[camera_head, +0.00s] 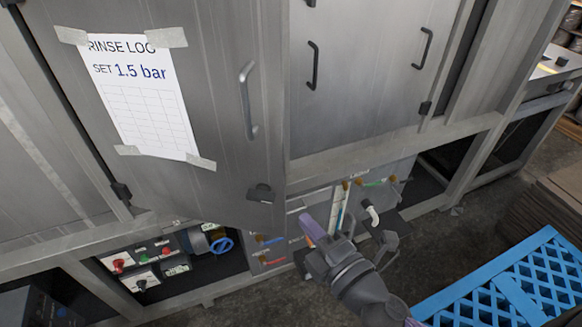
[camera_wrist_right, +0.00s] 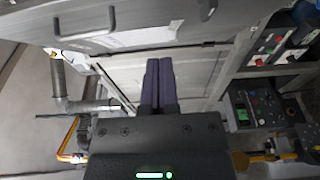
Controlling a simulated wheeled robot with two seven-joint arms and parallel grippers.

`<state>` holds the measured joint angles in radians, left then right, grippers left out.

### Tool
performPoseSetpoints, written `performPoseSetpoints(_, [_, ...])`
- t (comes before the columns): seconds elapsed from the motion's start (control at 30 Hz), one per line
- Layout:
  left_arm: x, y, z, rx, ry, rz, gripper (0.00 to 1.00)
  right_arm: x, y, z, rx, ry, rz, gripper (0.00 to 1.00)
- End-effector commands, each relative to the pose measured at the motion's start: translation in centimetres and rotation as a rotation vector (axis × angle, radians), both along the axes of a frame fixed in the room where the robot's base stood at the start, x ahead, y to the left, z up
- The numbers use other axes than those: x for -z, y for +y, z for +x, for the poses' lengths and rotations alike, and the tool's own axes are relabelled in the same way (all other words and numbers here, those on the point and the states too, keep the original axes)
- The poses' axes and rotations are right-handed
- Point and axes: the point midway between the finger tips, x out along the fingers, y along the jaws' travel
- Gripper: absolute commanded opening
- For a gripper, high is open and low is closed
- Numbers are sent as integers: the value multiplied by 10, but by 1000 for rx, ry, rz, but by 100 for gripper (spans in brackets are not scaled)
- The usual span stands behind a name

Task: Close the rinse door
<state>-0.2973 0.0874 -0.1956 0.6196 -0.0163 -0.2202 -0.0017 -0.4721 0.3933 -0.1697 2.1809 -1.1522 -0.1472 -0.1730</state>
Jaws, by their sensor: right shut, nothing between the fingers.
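The rinse door (camera_head: 215,95) is a grey metal panel with a taped "RINSE LOG, SET 1.5 bar" sheet (camera_head: 145,95) and a vertical bar handle (camera_head: 247,100). A dark latch (camera_head: 262,193) sits near its lower right corner. Its hinge side is on the left; its free right edge overhangs the cabinet frame, so it looks ajar. My right gripper (camera_head: 312,230) is below and right of the door's lower right corner, apart from the handle. In the right wrist view its dark purple fingers (camera_wrist_right: 158,85) are together and empty. My left gripper is out of view.
Neighbouring closed doors with dark handles (camera_head: 313,65) stand to the right. Valves and a white pipe elbow (camera_head: 370,212) sit under the cabinet beside my gripper. A red and green switch panel (camera_head: 140,262) is lower left. A blue crate (camera_head: 505,285) is at lower right.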

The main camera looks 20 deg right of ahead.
Motion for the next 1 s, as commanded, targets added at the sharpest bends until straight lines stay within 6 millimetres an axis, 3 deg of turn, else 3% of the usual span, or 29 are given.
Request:
performPoseSetpoints(0.4, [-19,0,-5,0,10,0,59,-1,18,88,2,0,2,0])
performPoseSetpoints(0.5, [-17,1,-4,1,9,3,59,1,9,103,4,2,0,0])
performPoseSetpoints(0.7, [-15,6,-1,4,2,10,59,2,-2,119,2,3,1,0])
performPoseSetpoints(1.0, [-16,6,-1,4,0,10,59,2,-4,121,2,5,4,0])
